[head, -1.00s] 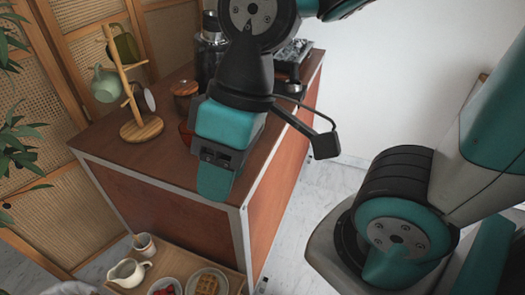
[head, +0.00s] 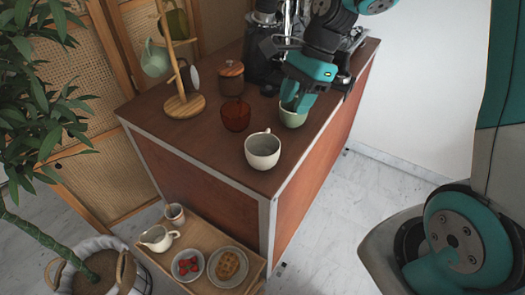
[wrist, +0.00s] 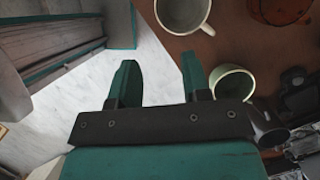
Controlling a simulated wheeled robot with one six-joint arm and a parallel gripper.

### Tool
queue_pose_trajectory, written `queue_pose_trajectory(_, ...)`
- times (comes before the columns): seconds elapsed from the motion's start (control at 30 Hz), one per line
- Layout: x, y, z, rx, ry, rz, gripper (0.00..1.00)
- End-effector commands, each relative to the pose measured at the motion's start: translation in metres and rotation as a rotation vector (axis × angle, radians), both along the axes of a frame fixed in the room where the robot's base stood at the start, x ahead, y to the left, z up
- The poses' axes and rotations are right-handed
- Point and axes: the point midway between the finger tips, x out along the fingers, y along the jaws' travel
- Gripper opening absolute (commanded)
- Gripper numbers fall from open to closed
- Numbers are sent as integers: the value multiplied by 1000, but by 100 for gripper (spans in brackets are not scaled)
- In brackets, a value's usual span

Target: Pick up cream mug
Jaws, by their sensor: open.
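My gripper (head: 297,99) is open, by a small pale green cup (head: 292,117) farther back on the cart. In the wrist view my gripper (wrist: 158,72) has nothing between its fingers; the green cup (wrist: 234,84) is beside the right finger. The cream mug is apart from the fingers.
A red glass (head: 236,115) and a lidded wooden jar (head: 231,77) stand behind the mug. A mug tree (head: 185,105) is at the back left, dark coffee equipment (head: 262,45) at the back. A low tray (head: 205,237) holds a pitcher, cup and plates.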

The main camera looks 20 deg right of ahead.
Motion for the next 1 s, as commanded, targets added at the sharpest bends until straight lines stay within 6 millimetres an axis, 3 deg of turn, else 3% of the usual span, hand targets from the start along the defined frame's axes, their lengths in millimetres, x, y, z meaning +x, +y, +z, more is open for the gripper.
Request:
queue_pose_trajectory(0.43, -8, 36, -88, -1, 9, 3, 43)
queue_pose_trajectory(0.77, -10, 45, -114, 0, 6, 1, 43)
queue_pose_trajectory(1.0, -12, 55, -147, -1, 4, 3, 43)
